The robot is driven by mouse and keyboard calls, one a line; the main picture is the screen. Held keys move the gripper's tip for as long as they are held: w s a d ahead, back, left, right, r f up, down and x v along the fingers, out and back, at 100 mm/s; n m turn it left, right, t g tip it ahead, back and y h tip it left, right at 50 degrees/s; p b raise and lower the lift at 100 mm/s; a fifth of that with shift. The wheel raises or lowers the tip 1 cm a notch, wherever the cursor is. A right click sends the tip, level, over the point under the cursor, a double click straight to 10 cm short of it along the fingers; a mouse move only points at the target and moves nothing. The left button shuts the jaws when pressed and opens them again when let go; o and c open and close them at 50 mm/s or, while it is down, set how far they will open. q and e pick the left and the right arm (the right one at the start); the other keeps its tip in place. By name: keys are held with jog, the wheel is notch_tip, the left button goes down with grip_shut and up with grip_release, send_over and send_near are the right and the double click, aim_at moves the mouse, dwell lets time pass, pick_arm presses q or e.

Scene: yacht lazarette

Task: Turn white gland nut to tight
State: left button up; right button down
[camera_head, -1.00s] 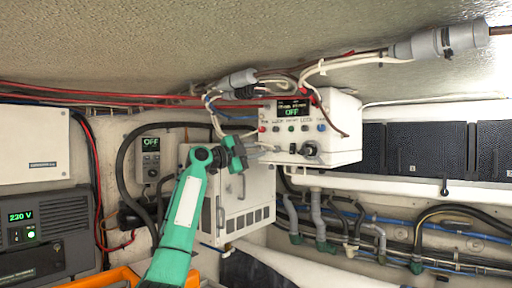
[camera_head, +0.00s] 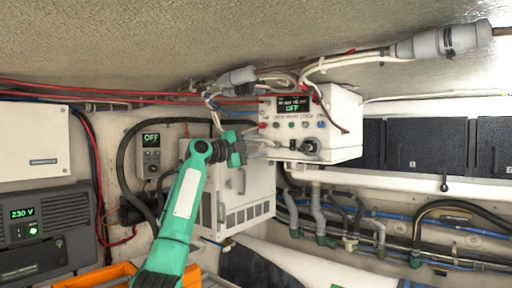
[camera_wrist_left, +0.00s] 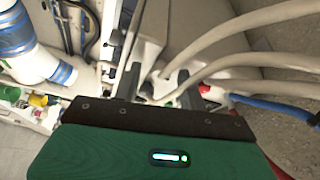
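My left gripper (camera_head: 262,146) is at the left side of the white control box (camera_head: 340,115), below its cables. In the left wrist view its two fingers (camera_wrist_left: 157,88) stand apart, with a pale cable end between them. I cannot tell whether they touch it. This pale part (camera_wrist_left: 150,78) may be the white gland nut, but its outline is unclear. In the head view the nut cannot be made out behind the gripper and cables. My right gripper is not in view.
Pale cables (camera_wrist_left: 225,35) arch close past the fingers in the left wrist view. A white vented cabinet (camera_head: 240,195) stands below the gripper. A grey connector (camera_head: 238,77) hangs above. A black knob (camera_head: 309,145) sticks out of the control box front.

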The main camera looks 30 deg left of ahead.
pick_arm(q)
jog(key=shift+s+a+f+b, duration=0.2)
jog(key=shift+s+a+b, duration=0.1)
jog(key=shift+s+b, duration=0.15)
jog(key=r+b+v, duration=0.1)
jog(key=b+v, duration=0.4)
jog(key=v, duration=0.7)
jog(key=shift+s+f, duration=0.4)
jog(key=shift+f, duration=0.05)
jog(key=shift+w+a, duration=0.1)
